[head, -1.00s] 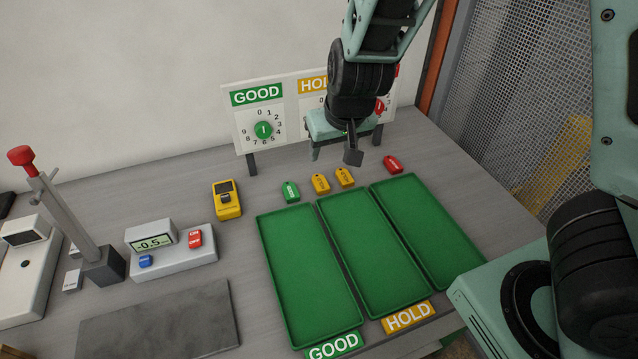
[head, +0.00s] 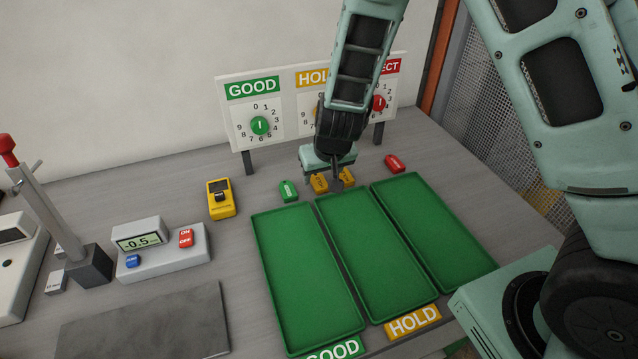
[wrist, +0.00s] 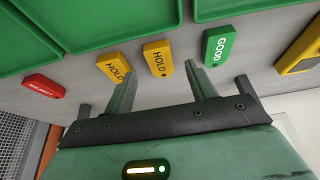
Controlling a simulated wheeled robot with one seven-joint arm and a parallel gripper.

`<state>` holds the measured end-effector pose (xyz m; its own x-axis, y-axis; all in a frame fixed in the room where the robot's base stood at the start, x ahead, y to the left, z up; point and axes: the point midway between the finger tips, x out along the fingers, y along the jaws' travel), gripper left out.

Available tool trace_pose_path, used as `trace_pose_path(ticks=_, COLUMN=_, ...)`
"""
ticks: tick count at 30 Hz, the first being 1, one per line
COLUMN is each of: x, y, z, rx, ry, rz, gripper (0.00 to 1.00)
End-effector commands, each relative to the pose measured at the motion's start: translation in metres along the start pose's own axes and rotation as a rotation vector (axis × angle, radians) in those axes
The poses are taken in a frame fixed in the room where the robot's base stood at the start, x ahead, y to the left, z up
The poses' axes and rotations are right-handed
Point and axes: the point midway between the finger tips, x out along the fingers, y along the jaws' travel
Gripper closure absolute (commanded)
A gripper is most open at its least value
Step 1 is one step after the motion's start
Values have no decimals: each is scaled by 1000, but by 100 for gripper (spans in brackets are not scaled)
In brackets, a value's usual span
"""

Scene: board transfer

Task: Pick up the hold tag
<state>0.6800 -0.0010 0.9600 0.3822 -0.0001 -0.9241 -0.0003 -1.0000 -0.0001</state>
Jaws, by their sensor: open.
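Two yellow hold tags lie on the grey bench behind the trays. The one nearer the green tag (head: 319,183) shows in the wrist view (wrist: 158,58) ahead of the gap between my fingers. The other (head: 348,175) shows in the wrist view (wrist: 113,67) just beyond the other finger. My gripper (head: 324,183) is open and empty, low over the tags. It also shows in the wrist view (wrist: 163,70). My fingers partly hide the tags in the head view; I cannot tell whether they touch.
A green GOOD tag (head: 288,190) and a red REJECT tag (head: 395,163) lie on either side. Green trays (head: 305,275) stand in front. The dial board (head: 250,110) stands close behind my gripper. A yellow meter (head: 221,199) is left.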

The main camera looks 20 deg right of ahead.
Motion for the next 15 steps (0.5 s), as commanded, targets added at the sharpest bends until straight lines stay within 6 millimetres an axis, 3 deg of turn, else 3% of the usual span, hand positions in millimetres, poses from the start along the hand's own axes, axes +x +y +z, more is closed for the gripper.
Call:
trace_pose_path(ticks=6, x=26, y=0, z=-1, rx=1, ry=-1, rz=1, gripper=44)
trace_pose_path(ticks=14, x=29, y=-1, z=-1, rx=-1, ry=1, rz=0, gripper=44)
trace_pose_path(ticks=15, x=29, y=-1, z=-1, rx=-1, ry=1, rz=0, gripper=49)
